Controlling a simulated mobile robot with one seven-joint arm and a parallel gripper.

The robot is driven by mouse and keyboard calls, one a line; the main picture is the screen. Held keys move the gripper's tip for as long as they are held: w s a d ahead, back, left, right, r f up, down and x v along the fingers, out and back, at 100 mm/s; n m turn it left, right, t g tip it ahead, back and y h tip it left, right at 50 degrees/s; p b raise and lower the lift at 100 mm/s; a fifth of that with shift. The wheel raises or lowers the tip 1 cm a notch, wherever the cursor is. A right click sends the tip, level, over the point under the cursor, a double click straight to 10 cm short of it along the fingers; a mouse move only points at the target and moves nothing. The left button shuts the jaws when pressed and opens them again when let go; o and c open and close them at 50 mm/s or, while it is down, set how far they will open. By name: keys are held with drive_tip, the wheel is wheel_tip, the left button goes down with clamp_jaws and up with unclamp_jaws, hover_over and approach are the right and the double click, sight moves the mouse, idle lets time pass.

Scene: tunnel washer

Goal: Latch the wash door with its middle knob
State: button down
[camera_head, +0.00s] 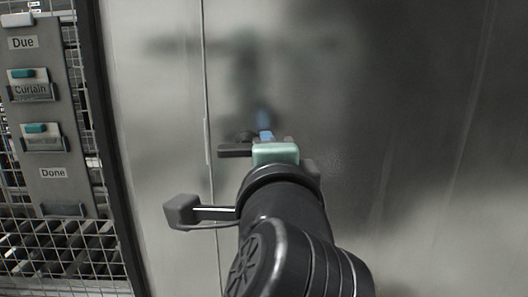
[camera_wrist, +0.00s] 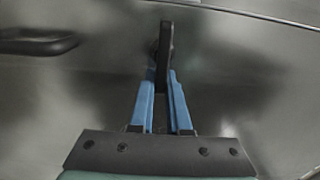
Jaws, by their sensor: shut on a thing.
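The wash door (camera_head: 400,120) is a large, smooth grey metal panel in front of me. A narrow vertical seam (camera_head: 207,100) shows left of my gripper (camera_head: 264,134) in the head view. In the wrist view, the blue fingers of my gripper (camera_wrist: 163,82) are closed on a dark upright knob (camera_wrist: 165,42), one finger on each side. The knob's upper end stands clear of the fingers and lies near a seam (camera_wrist: 255,15). Most of the knob is hidden in the head view.
Another dark handle (camera_wrist: 35,42) is on the panel at the left of the wrist view. A wire rack (camera_head: 70,245) with a sign board (camera_head: 45,110) reading "Due", "Curtain" and "Done" stands left of the panel. The panel right of my gripper is bare.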

drive_tip(key=shift+f, duration=0.1)
idle(0.5)
drive_tip(key=c, duration=0.9)
unclamp_jaws()
